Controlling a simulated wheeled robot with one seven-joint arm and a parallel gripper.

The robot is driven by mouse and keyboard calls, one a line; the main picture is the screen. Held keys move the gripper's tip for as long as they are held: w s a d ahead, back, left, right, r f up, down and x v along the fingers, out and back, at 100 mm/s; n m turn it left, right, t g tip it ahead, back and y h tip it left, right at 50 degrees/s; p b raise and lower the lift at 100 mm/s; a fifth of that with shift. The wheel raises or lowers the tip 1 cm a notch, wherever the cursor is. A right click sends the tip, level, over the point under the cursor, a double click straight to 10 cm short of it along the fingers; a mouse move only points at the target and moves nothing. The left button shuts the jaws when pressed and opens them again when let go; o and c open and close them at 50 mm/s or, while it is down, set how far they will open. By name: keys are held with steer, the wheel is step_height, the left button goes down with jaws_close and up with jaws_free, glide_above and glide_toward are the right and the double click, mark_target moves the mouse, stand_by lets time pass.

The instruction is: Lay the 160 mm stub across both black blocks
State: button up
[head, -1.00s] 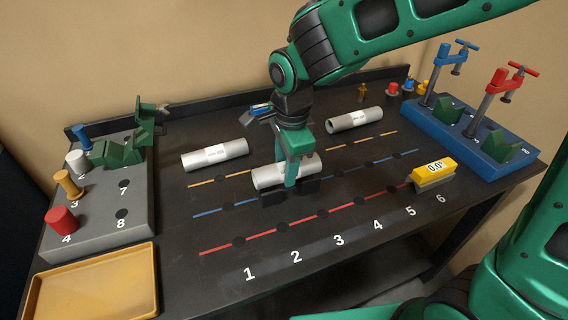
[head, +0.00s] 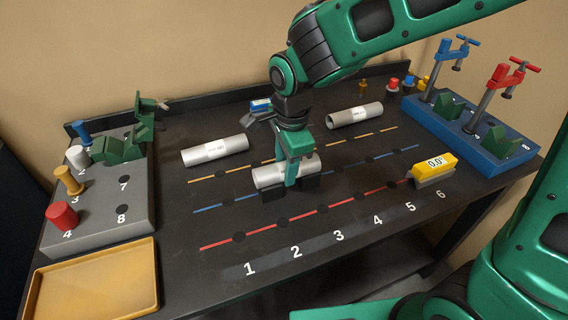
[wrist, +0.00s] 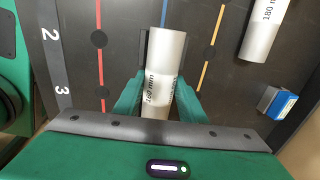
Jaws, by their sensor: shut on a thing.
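The 160 mm stub (head: 268,177) is a short pale grey pipe with a printed label, also seen in the wrist view (wrist: 165,50). My gripper (head: 292,180) is shut on it from above, with one finger on each side in the wrist view (wrist: 157,103). The stub lies level over the two black blocks, the left block (head: 271,198) and the right block (head: 311,186). It appears to touch their tops, but the fingers and stub hide much of the contact.
Another pipe (head: 215,151) lies left and another (head: 355,116) behind right. A yellow 0.0° gauge (head: 434,167) stands to the right. A grey peg block (head: 100,215) and yellow tray (head: 150,285) are at left. A blue clamp base (head: 465,137) is at right. The front table area is clear.

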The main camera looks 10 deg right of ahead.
steer(key=o, duration=1.4)
steer(key=shift+o, duration=0.2)
step_height(320, 180, up, 11)
steer(key=s, duration=0.1)
steer(key=s+d+f+n+h, duration=0.1)
steer(key=s+d+n, duration=0.1)
steer(key=d, duration=1)
steer(key=s+d+f+n, duration=0.1)
steer(key=s+d+n, duration=0.15)
steer(key=d, duration=0.95)
steer(key=s+d+f+n+g, duration=0.1)
steer(key=s+d+f+n, duration=0.1)
steer(key=s+d, duration=0.3)
steer(key=s+d+f+n, duration=0.2)
steer(key=s+d, duration=0.4)
steer(key=s, duration=0.3)
steer(key=shift+s+d+f+g+y, duration=0.2)
steer(key=shift+s+f+g+y, duration=0.1)
steer(key=shift+s+g+y, duration=0.1)
